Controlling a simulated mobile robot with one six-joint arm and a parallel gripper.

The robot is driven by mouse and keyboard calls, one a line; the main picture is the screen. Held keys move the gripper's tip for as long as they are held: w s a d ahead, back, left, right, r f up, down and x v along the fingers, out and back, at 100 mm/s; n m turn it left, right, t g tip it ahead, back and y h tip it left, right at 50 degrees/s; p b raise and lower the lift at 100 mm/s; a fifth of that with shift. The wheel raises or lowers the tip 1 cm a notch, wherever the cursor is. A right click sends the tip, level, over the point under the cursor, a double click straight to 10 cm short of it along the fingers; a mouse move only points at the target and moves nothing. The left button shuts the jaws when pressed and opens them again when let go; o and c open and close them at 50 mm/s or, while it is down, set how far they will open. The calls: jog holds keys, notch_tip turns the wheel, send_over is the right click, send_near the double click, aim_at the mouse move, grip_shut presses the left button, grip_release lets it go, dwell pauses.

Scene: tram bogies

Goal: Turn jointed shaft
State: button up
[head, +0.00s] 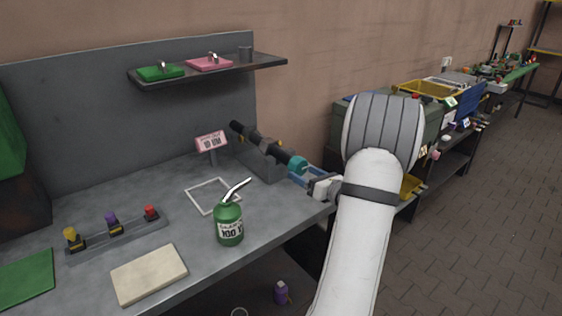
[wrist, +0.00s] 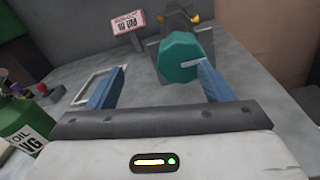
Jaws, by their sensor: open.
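The jointed shaft (head: 262,143) is black with a teal end (head: 297,163). It rests on a grey stand (head: 258,164) at the right end of the bench. In the wrist view the teal end (wrist: 178,60) is a faceted knob with a pale mark on its face. My gripper (head: 302,175) is open at that end. In the wrist view my gripper (wrist: 160,85) has its two blue fingers apart, the right one close to the knob's lower right. The knob appears beyond the fingers; I cannot tell whether they touch it.
A green oil can (head: 229,224) and a white square frame (head: 212,196) are on the bench left of the shaft. A pink sign (head: 211,141) stands behind. A shelf (head: 210,70) hangs above. A beige pad (head: 149,274) lies at the front.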

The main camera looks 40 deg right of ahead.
aim_at(296, 163)
jog(key=shift+s+d+f+m+t+h, duration=0.15)
jog(key=shift+d+m+h, duration=0.15)
jog(key=shift+d, duration=0.2)
jog(key=shift+d+f+m+t+h, duration=0.1)
jog(key=shift+d+m+t+h, duration=0.15)
jog(key=shift+d, duration=0.25)
jog(key=shift+w+d, duration=0.2)
jog(key=shift+d, duration=0.1)
jog(key=w, duration=0.7)
jog(key=shift+w+a+p, duration=0.3)
jog(key=shift+a, duration=0.05)
jog(key=c, duration=1)
jog(key=shift+n+b, duration=0.25)
jog(key=shift+b, duration=0.5)
